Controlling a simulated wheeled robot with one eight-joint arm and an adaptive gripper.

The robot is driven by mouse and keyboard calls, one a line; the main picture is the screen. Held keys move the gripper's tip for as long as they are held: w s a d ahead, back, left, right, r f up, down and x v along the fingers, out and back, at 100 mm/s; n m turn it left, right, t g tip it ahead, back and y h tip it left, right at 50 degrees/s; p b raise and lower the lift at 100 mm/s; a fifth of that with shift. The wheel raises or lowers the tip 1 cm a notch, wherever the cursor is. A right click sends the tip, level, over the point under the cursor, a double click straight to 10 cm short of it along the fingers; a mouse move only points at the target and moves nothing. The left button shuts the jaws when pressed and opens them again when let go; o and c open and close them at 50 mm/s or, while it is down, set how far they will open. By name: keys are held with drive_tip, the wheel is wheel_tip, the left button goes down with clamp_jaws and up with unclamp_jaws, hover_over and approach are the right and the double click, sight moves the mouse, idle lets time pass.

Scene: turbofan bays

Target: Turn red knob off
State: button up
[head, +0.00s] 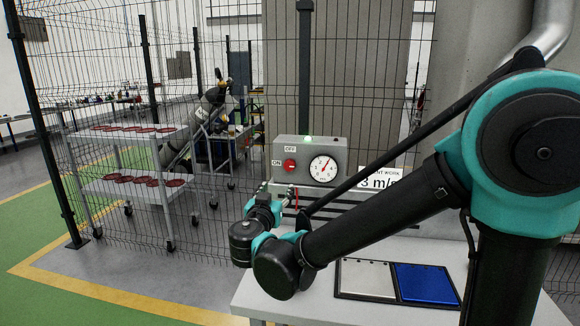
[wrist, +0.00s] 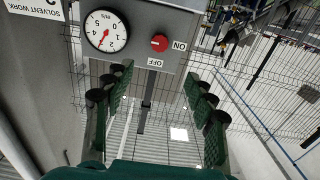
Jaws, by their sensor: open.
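The red knob (head: 290,165) is on the front of a grey control box (head: 337,150), with an ON label to its left and an OFF label above it. A small pale mark on the knob seems to lie toward ON. In the wrist view, which is upside down, the red knob (wrist: 159,42) sits beyond the fingertips, with OFF below it and ON to its right. My gripper (wrist: 158,76) is open and empty, its fingers spread either side of the knob's line and apart from it. In the head view my gripper (head: 289,197) is below the box, partly hidden by my wrist.
A round dial (head: 323,168) with a red needle is right of the knob; a green light (head: 308,138) glows on top of the box. Below is a white table (head: 335,306) with a blue panel (head: 426,283). Wire fencing (head: 100,60) stands behind.

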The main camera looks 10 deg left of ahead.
sight(289, 167)
drive_tip(key=w, duration=1.1)
drive_tip(key=w+a, duration=0.1)
drive_tip(key=w, duration=0.5)
drive_tip(key=shift+w, duration=0.15)
drive_tip(key=c, duration=1.2)
